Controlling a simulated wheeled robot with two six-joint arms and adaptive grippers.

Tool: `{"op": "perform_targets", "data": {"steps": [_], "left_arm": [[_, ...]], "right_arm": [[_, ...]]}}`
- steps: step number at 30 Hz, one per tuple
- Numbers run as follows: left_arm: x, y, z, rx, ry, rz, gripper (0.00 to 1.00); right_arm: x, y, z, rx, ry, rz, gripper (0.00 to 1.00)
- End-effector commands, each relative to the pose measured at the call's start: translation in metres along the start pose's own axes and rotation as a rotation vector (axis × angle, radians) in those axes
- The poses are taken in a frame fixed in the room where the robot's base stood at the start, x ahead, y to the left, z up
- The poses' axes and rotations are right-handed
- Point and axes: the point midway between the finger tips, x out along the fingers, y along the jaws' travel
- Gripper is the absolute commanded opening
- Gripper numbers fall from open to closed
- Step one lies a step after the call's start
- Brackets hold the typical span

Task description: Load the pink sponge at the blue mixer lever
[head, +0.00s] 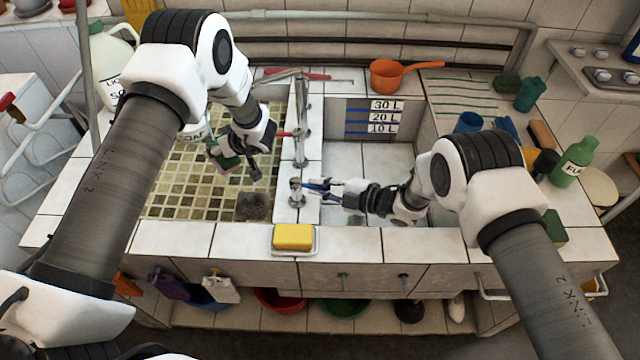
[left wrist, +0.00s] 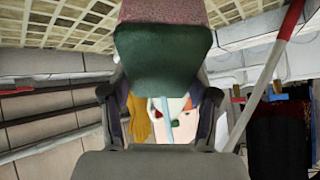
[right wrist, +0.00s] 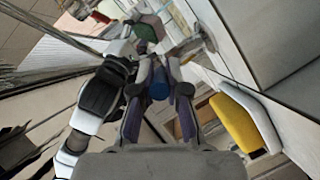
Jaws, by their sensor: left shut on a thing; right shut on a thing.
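The pink sponge has a green side. My left gripper (head: 236,158) is shut on the sponge (head: 225,161) and holds it above the left basin. In the left wrist view the sponge (left wrist: 163,55) shows its green part nearest, with pink at the top. My right gripper (head: 325,189) is shut on the blue mixer lever (head: 318,186) at the tap on the divider. In the right wrist view the blue lever end (right wrist: 158,86) lies between the fingers, and the sponge (right wrist: 148,30) shows beyond, apart from it. The lever's far end is partly hidden.
A yellow sponge (head: 293,237) lies in a dish on the front ledge. The metal tap column (head: 301,130) stands on the divider. An orange pan (head: 388,75) sits at the back. A dark square (head: 251,207) is on the left basin's tiled floor.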

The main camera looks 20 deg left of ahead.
Motion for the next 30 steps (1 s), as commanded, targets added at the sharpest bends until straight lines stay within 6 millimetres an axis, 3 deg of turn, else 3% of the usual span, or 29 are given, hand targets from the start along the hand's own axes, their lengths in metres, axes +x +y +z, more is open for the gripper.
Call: {"op": "perform_targets", "data": {"steps": [6,7,9,20,23,30], "left_arm": [[0.000,0.000,0.000,0.000,0.000,0.000,0.31],[0.000,0.000,0.000,0.000,0.000,0.000,0.31],[0.000,0.000,0.000,0.000,0.000,0.000,0.31],[0.000,0.000,0.000,0.000,0.000,0.000,0.31],[0.000,0.000,0.000,0.000,0.000,0.000,0.31],[0.000,0.000,0.000,0.000,0.000,0.000,0.31]], "right_arm": [[0.000,0.000,0.000,0.000,-0.001,0.001,0.00],[0.000,0.000,0.000,0.000,-0.001,0.001,0.17],[0.000,0.000,0.000,0.000,-0.001,0.001,0.39],[-0.005,0.000,0.001,0.000,-0.002,0.000,0.39],[-0.019,0.000,0.001,0.001,-0.005,-0.001,0.39],[-0.080,0.001,0.002,0.003,-0.006,0.002,0.39]]}}
